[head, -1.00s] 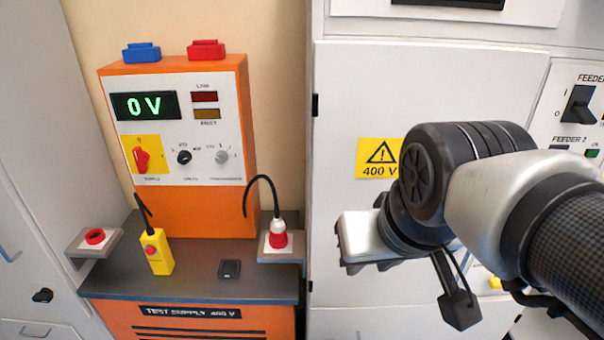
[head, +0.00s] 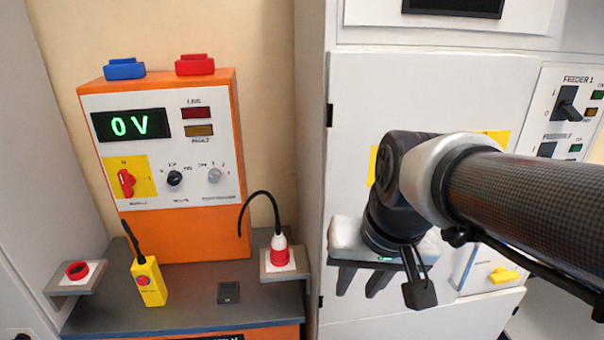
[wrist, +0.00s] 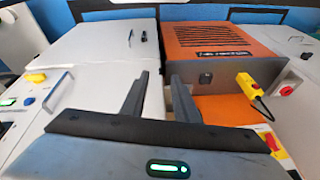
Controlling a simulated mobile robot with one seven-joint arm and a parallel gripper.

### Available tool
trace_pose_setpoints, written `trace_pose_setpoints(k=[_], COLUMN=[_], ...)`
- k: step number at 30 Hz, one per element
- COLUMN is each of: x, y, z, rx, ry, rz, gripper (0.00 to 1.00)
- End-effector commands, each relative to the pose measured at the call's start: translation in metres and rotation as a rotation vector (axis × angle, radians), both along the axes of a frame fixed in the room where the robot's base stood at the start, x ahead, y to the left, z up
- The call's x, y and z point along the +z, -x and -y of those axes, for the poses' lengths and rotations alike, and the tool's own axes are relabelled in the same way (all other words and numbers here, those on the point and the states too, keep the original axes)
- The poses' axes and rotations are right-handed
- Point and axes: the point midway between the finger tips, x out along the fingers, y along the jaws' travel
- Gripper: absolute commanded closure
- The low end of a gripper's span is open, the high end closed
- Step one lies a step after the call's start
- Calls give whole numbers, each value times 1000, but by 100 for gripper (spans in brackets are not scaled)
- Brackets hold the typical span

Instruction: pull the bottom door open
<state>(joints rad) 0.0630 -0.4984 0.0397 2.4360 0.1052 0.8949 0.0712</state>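The lower white cabinet face (head: 400,325) shows below a seam at the bottom of the head view, mostly cut off. In the wrist view, a white lower front (wrist: 95,50) lies ahead and left of the fingers, with a small black fitting (wrist: 130,38) near its right edge. I cannot tell for sure that this is the bottom door's handle. My gripper (head: 362,282) points down in front of the larger white upper door (head: 350,150). In the wrist view its two dark fingers (wrist: 160,80) stand apart with nothing between them.
A yellow knob (head: 505,275) and the feeder panel (head: 560,120) are right. A yellow warning label is partly hidden by my arm.

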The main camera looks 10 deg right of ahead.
Motion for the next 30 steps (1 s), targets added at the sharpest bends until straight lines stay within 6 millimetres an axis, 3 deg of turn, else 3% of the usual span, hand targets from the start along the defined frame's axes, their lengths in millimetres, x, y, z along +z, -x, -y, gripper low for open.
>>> trace_pose_setpoints(k=[5, 11, 18, 24, 30], x=[-60, -155, -262, -351, -446], y=[-16, -19, -21, -21, -10], z=[0, 29, 66, 102, 141], rx=[-128, -379, -696, -966, -1238], ry=[-105, -366, -808, -1236, -1684], rz=[-176, -454, -671, -715, -621], gripper=[72, 72, 72, 72, 72])
